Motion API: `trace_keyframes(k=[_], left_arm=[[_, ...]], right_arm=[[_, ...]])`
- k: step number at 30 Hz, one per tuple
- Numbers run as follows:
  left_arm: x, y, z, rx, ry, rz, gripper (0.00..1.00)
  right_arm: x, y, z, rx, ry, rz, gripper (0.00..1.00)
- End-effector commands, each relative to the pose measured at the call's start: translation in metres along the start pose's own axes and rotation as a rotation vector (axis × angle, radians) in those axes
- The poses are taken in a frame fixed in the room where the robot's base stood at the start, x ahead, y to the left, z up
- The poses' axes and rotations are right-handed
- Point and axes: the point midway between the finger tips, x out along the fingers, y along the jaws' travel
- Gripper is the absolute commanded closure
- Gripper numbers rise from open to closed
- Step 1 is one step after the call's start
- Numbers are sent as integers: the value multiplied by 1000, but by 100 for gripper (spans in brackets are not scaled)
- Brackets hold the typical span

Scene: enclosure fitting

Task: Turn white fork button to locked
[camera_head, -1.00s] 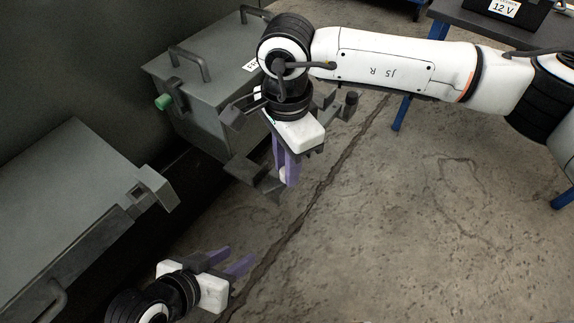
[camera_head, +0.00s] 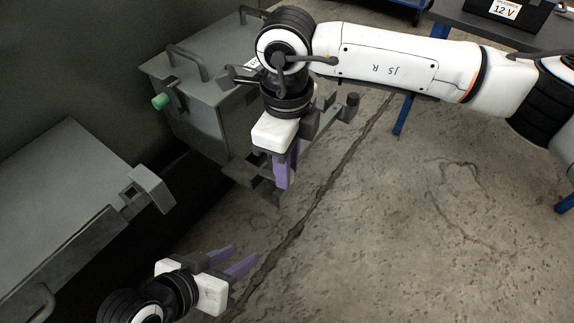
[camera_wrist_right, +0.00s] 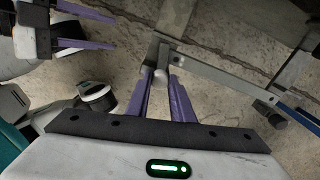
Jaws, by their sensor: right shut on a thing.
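My right gripper (camera_head: 284,182) points down in front of the rear grey enclosure (camera_head: 205,88), beside a dark metal bracket (camera_head: 240,173). In the right wrist view its purple fingers (camera_wrist_right: 161,85) are closed on a small white knob, the white fork button (camera_wrist_right: 160,75), at the end of a grey bar. In the head view the fingers hide the button. Its locked or unlocked marking cannot be read. My left gripper (camera_head: 232,259) is low in the head view, apart from the enclosures. Its two purple fingers are spread and empty; they also show in the right wrist view (camera_wrist_right: 88,28).
A second grey enclosure (camera_head: 60,205) with a latch block (camera_head: 150,188) stands at left. A green knob (camera_head: 160,101) sits on the rear enclosure. A blue-legged table (camera_head: 470,22) carries a black 12 V box (camera_head: 515,12). The concrete floor at right is clear.

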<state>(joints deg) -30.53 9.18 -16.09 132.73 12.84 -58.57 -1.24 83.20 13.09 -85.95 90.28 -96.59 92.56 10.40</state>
Motion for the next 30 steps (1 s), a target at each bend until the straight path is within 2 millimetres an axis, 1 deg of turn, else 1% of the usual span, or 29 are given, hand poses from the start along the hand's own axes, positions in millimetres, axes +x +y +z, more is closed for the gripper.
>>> trace_keyframes(k=[6, 12, 29, 30], left_arm=[[-1, 3, 3, -9, -2, 8, 63], [0, 4, 4, -11, -3, 10, 63], [0, 3, 0, -8, 5, 9, 63], [0, 3, 0, -8, 5, 9, 63]], right_arm=[[0, 1, 1, 129, -3, 2, 100], [0, 1, 1, 200, -4, 2, 100], [0, 1, 2, 233, -5, 1, 100], [0, 1, 2, 233, -5, 1, 78]])
